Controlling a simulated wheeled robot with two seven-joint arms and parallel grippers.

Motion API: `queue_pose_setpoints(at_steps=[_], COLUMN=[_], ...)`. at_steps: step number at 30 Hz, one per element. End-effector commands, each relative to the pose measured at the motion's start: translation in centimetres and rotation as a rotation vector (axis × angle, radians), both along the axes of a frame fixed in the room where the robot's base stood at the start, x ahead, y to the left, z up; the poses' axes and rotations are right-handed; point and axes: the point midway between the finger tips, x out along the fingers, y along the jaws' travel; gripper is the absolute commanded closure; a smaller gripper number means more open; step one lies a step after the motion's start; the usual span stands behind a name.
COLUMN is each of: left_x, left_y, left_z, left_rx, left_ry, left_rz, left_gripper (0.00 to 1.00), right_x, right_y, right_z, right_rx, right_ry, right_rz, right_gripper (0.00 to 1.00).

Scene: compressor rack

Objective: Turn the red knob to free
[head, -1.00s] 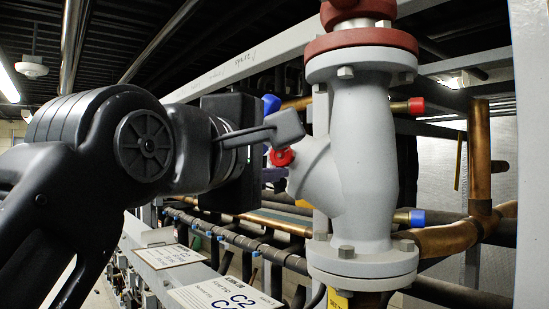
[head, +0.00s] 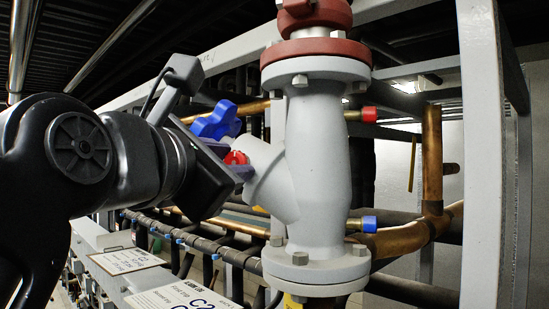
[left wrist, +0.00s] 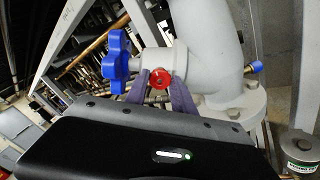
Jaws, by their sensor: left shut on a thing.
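The red knob (head: 236,158) sits at the left side of the grey valve body (head: 318,165), by its angled branch. In the left wrist view the red knob (left wrist: 159,78) shows between the two purple-grey fingers of my left gripper (left wrist: 161,88). My left gripper (head: 238,168) comes in from the left in the head view and is shut on the knob. The knob's far side and its markings are hidden or too small to read. My right gripper is in neither view.
A blue handwheel (head: 216,121) stands just behind and above the knob, close to my left gripper. A red cap (head: 369,114) and a blue cap (head: 369,224) stick out right of the valve. Copper pipes (head: 433,165) and a grey frame post (head: 480,150) stand at the right.

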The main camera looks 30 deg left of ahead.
Motion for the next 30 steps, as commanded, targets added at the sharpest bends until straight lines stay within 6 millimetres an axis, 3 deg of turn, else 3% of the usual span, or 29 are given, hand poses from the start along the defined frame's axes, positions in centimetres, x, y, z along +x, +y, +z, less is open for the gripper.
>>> queue_pose_setpoints(at_steps=[9, 22, 23, 30], left_x=[0.03, 0.05, 0.06, 0.04], left_y=[0.02, 0.02, 0.02, 0.01], left_z=[-0.13, -0.19, -0.19, -0.11], left_rx=[-0.115, -0.128, -0.128, -0.126], left_ry=[-0.02, -0.021, -0.021, -0.023], left_rz=[0.0, 0.0, -0.001, 0.0], left_gripper=[1.0, 1.0, 0.69, 0.49], right_x=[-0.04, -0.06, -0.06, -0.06], right_y=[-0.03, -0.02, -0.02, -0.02], right_z=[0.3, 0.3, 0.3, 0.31], right_rx=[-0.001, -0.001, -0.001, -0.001], right_ry=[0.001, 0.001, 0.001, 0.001], right_rz=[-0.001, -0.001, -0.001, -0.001], right_gripper=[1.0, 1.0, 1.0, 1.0])
